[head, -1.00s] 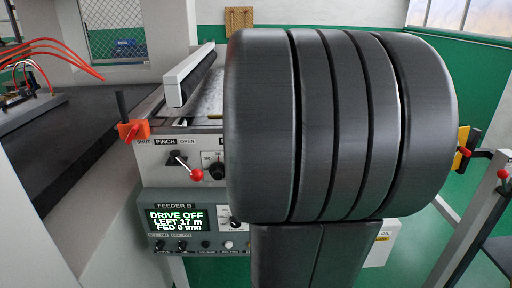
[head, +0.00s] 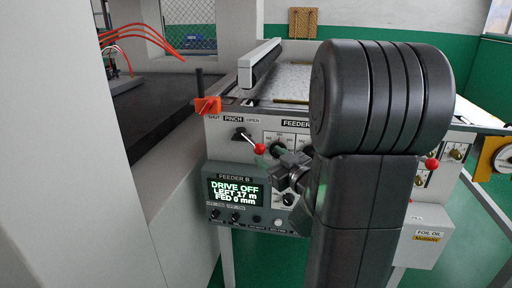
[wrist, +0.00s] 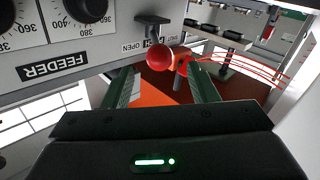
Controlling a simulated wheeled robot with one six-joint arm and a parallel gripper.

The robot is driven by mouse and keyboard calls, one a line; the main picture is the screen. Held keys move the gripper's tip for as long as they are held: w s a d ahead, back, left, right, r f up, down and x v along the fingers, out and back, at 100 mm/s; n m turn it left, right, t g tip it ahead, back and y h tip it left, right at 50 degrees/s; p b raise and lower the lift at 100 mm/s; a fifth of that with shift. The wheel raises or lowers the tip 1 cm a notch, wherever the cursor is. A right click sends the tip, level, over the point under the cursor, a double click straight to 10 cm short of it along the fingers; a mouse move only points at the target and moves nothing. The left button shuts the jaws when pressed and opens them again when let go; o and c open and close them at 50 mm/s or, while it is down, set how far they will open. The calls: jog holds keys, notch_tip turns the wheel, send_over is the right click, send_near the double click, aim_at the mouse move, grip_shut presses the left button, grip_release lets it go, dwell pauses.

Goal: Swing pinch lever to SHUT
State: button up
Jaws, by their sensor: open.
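The pinch lever has a red ball knob (head: 259,149) on a short arm from a dark pivot on the grey feeder panel. Its arm slants right and down, with the knob on the OPEN side of the PINCH label (head: 233,120). In the wrist view the red knob (wrist: 160,58) shows just beyond the fingertips, roughly between them. My gripper (wrist: 161,80) is open, with its two green-grey fingers apart and nothing held. In the head view it is close to the knob, at its lower right, partly hidden by my arm.
An orange clamp (head: 207,105) with a black post sits at the panel's upper left corner. Dials and a FEEDER B display (head: 236,191) reading DRIVE OFF lie close to my gripper. A pale wall stands at left. My arm hides the panel's middle.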

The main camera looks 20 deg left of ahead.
aim_at(260, 151)
jog(key=x, duration=0.8)
jog(key=shift+c, duration=0.2)
grip_shut()
jog(key=shift+s+f, duration=0.1)
